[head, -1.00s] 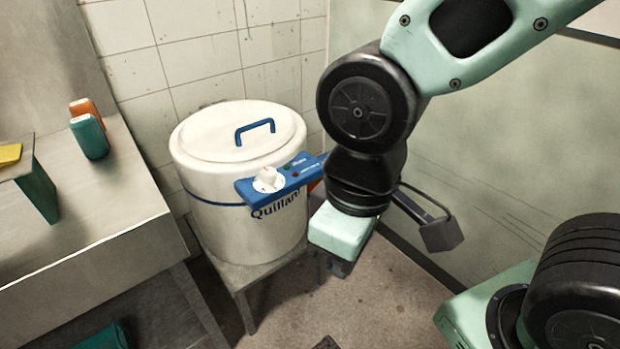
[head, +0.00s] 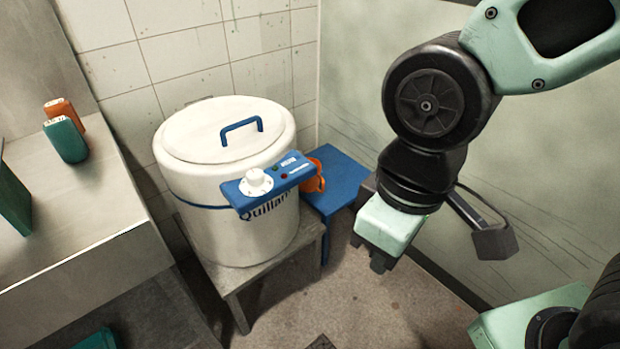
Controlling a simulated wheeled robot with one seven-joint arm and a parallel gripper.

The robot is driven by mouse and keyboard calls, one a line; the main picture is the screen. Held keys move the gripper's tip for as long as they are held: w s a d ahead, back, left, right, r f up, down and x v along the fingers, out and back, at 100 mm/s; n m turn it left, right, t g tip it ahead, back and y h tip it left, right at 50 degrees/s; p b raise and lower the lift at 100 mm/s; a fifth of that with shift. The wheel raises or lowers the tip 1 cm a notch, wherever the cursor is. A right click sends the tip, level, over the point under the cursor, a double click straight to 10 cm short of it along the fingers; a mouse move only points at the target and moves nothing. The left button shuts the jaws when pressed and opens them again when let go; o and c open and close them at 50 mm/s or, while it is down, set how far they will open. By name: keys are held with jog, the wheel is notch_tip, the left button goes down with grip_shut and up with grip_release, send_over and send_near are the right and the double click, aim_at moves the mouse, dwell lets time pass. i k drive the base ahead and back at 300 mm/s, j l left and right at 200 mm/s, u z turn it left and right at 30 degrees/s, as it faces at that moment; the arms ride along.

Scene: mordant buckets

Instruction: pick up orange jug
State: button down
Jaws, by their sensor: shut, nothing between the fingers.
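An orange thing (head: 314,176), likely the orange jug, shows only in part behind the blue control panel of the white boiler. It seems to stand on or above a small blue table (head: 345,184) in the corner; the panel and boiler hide the rest. My gripper (head: 380,264) points down, to the right of the boiler and in front of the blue table. It is shut and empty, apart from the orange thing.
The white boiler (head: 232,225) with a blue lid handle stands on a low grey stand (head: 228,279). On the steel counter (head: 100,210) at left are an orange container (head: 62,108) and a teal one (head: 66,140).

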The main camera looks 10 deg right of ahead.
aim_at(311, 184)
jog(key=k+j+u, duration=0.4)
jog(key=k+j, duration=0.15)
jog(key=k+j+u, duration=0.2)
jog(key=j, duration=0.3)
jog(key=u, duration=1.35)
jog(key=z, duration=2.2)
jog(key=i+z, duration=0.1)
jog(key=i, duration=0.65)
jog(key=i+z, duration=0.1)
jog(key=i, duration=0.7)
jog(key=i+j+z, duration=0.15)
jog(key=i, duration=0.6)
